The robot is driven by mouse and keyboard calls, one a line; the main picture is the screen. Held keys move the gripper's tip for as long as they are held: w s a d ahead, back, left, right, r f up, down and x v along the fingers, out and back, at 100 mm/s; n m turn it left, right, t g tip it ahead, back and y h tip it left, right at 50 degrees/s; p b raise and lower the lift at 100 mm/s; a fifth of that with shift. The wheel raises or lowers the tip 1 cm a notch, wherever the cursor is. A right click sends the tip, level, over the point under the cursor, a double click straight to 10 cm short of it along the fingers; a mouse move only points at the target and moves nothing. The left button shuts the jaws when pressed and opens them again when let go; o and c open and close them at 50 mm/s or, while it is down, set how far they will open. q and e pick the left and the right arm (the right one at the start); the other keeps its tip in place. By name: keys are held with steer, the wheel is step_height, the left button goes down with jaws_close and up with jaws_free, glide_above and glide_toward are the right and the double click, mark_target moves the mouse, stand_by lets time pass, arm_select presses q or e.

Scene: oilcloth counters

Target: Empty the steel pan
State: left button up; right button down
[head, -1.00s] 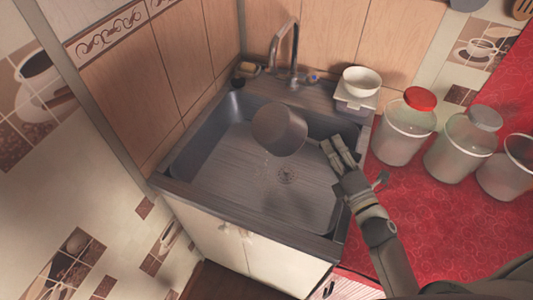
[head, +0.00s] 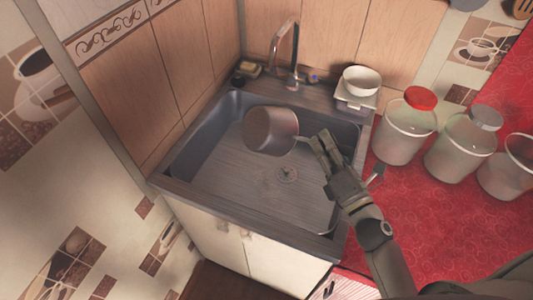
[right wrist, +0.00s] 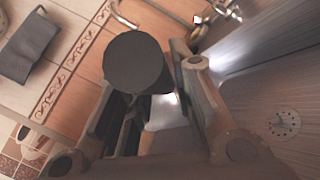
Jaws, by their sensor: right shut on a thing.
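The steel pan (head: 270,130) is a small grey pot held tilted above the sink basin (head: 230,170). Its short handle points right, toward my right gripper (head: 320,146), which is shut on it. In the right wrist view the pan (right wrist: 135,62) shows as a dark round shape just past the fingers. I cannot make out any contents inside it or falling from it. The basin floor and drain (head: 287,175) look bare. My left gripper is out of view.
A curved tap (head: 290,50) rises behind the basin. A white bowl (head: 361,79) sits at the back right corner. Several lidded jars (head: 404,127) stand on the red counter (head: 420,215) to the right. A sponge (head: 250,70) lies at the back left.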

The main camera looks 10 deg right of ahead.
steer(key=shift+s+a+r+n, duration=0.1)
steer(key=shift+a+r+n, duration=0.45)
steer(key=shift+a+n, duration=0.05)
steer(key=s+a+f+n+g+y+p, duration=0.1)
steer(key=s+a+n+p, duration=0.2)
steer(key=a+n, duration=1)
steer(key=s+a+f+n+g+y+p, duration=0.1)
steer(key=s+a+n+p, duration=0.3)
steer(key=a+n, duration=0.9)
steer(key=s+a+y, duration=0.1)
steer(key=a, duration=0.3)
steer(key=shift+f+n+g+y, duration=0.15)
steer(key=shift+n+g+y, duration=0.15)
steer(key=shift+g, duration=0.1)
steer(key=shift+a, duration=0.1)
